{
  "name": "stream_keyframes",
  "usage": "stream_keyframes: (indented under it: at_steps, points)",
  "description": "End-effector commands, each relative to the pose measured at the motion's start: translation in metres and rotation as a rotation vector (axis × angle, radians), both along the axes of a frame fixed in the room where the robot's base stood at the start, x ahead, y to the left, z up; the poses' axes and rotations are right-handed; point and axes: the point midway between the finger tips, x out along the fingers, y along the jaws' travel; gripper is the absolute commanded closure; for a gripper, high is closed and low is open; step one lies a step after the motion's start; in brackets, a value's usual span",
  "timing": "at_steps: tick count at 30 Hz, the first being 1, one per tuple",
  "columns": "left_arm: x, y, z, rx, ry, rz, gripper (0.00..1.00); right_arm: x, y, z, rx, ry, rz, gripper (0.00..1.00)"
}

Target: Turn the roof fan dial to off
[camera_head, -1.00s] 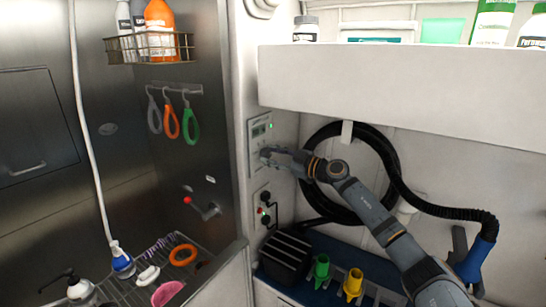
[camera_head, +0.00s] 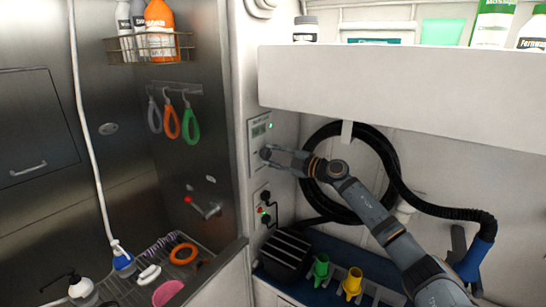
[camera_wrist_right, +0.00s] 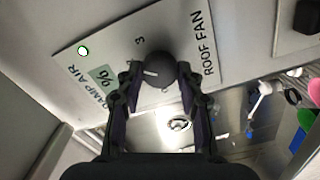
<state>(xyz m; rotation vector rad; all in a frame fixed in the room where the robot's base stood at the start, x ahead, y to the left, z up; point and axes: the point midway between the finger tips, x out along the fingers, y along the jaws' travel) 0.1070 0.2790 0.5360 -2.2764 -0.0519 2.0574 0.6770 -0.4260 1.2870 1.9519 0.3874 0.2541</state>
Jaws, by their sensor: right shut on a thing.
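The roof fan dial is a dark round knob (camera_wrist_right: 158,72) with a white pointer line, on a pale panel (camera_wrist_right: 120,50) marked "ROOF FAN". In the right wrist view it sits between the fingers of my right gripper (camera_wrist_right: 157,85), which is shut on it. In the head view the panel (camera_head: 260,130) is on the narrow white wall, and my right gripper (camera_head: 268,155) reaches its lower part from the right. A digit 3 shows near the knob; the other position marks are hidden or unreadable. My left gripper is not in view.
A white shelf (camera_head: 400,90) with bottles juts out above my right arm. A coiled black hose (camera_head: 322,135) hangs behind the arm. A socket panel (camera_head: 263,205) with cables is below the dial panel. The steel tub wall (camera_head: 170,110) is left.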

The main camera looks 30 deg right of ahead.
Motion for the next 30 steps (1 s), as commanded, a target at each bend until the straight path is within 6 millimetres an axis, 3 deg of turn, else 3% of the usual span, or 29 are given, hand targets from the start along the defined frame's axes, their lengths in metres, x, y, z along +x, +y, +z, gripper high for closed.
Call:
stream_keyframes:
  at_steps: [30]
  points:
    - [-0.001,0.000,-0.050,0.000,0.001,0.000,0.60,0.000,0.000,-0.005,-0.891,-0.367,0.002,0.94]
